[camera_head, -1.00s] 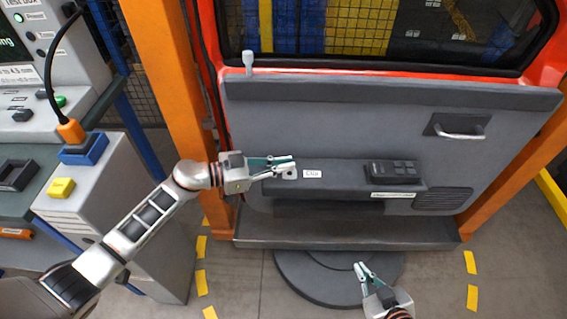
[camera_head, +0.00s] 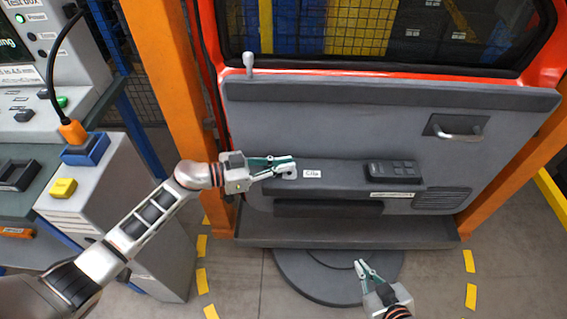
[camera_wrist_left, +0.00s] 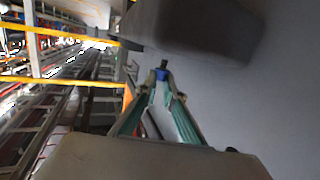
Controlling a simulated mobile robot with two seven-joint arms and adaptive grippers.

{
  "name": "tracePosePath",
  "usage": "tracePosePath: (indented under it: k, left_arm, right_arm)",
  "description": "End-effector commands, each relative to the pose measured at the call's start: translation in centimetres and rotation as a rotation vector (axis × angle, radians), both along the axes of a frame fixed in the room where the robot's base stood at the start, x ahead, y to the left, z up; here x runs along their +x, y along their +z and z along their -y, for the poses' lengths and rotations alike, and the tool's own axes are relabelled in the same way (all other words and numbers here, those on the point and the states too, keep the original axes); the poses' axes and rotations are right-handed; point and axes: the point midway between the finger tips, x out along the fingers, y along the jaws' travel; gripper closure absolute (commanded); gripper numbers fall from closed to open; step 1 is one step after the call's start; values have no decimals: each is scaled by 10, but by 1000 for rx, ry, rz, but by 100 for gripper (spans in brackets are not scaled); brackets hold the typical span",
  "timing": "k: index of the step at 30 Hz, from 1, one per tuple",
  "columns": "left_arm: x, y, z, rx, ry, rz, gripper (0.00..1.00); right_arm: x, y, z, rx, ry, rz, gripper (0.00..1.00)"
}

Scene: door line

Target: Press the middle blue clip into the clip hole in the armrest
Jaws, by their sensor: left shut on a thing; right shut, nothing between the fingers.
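My left gripper (camera_head: 290,168) is at the left end of the grey armrest (camera_head: 345,178) on the door panel, beside a small white label (camera_head: 312,174). In the left wrist view its fingers (camera_wrist_left: 162,92) are shut on a small blue clip (camera_wrist_left: 162,74) with a dark tip pointing away from the gripper. A blurred dark form, apparently the armrest (camera_wrist_left: 205,28), hangs above and to the right of the clip. The clip cannot be made out in the head view, and the clip hole is not visible. My right gripper (camera_head: 363,270) is shut and empty, low in front of the door.
A black switch block (camera_head: 394,171) sits on the armrest's right part, and a door handle (camera_head: 458,132) is above it. A round grey base (camera_head: 335,275) lies below the door. A bench at left holds a blue holder (camera_head: 86,149) and a yellow block (camera_head: 62,188).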

Motion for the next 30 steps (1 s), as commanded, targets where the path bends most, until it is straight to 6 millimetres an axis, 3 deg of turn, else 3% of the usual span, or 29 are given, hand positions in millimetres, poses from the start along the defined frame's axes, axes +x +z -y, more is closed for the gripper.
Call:
tracePosePath:
  k: [30]
  left_arm:
    - [1,-1,1,0,0,0,100]
  right_arm:
    - [1,8,0,0,-1,2,100]
